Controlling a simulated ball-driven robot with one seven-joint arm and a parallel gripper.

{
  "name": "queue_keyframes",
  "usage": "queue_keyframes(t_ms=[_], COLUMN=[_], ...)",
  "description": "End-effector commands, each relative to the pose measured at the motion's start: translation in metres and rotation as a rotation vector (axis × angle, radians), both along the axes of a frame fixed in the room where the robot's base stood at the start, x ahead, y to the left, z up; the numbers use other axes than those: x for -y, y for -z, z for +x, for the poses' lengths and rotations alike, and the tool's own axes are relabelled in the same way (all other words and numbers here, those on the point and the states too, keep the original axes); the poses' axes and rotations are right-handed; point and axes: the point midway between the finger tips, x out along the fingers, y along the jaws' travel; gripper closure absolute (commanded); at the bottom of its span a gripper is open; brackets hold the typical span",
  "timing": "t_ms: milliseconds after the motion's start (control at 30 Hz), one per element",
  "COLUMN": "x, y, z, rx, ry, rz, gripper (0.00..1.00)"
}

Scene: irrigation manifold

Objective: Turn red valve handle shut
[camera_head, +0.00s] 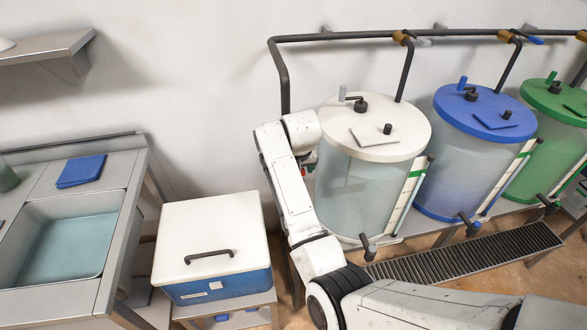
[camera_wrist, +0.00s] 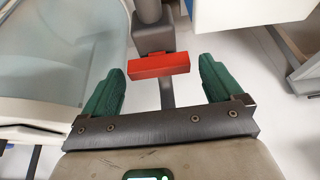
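The red valve handle (camera_wrist: 158,65) is a short red bar on a grey valve body (camera_wrist: 153,35) in the wrist view. My gripper (camera_wrist: 161,74) has two green fingers spread wide, one on each side of the bar. A gap shows between each finger and the bar's ends, and nothing is held. In the head view my arm hides most of the gripper and valve; a small red patch (camera_head: 304,171) shows beside my arm, left of the white-lidded tank, too small to identify surely.
The white-lidded tank (camera_head: 372,140) stands close to the right of my arm, with blue-lidded (camera_head: 480,125) and green-lidded (camera_head: 560,105) tanks beyond. A dark pipe (camera_head: 283,75) runs down the wall. A white-lidded cooler (camera_head: 215,230) and a sink (camera_head: 62,245) lie left.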

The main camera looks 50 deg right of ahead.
Motion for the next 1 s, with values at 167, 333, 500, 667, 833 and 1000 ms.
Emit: queue_keyframes(t_ms=[167, 333, 500, 667, 833, 1000], x=[0.000, -0.001, -0.005, -0.012, -0.018, -0.022], y=[0.001, -0.001, -0.020, -0.049, -0.077, -0.094], z=[-0.001, -0.002, -0.007, -0.017, -0.027, -0.033], rx=[-0.003, -0.003, 0.001, 0.002, 0.002, -0.001], ry=[0.001, 0.001, 0.001, 0.000, 0.001, 0.000], rz=[0.001, 0.001, 0.000, 0.000, -0.001, 0.001], gripper=[0.02, 0.02, 0.02, 0.02, 0.02, 0.02])
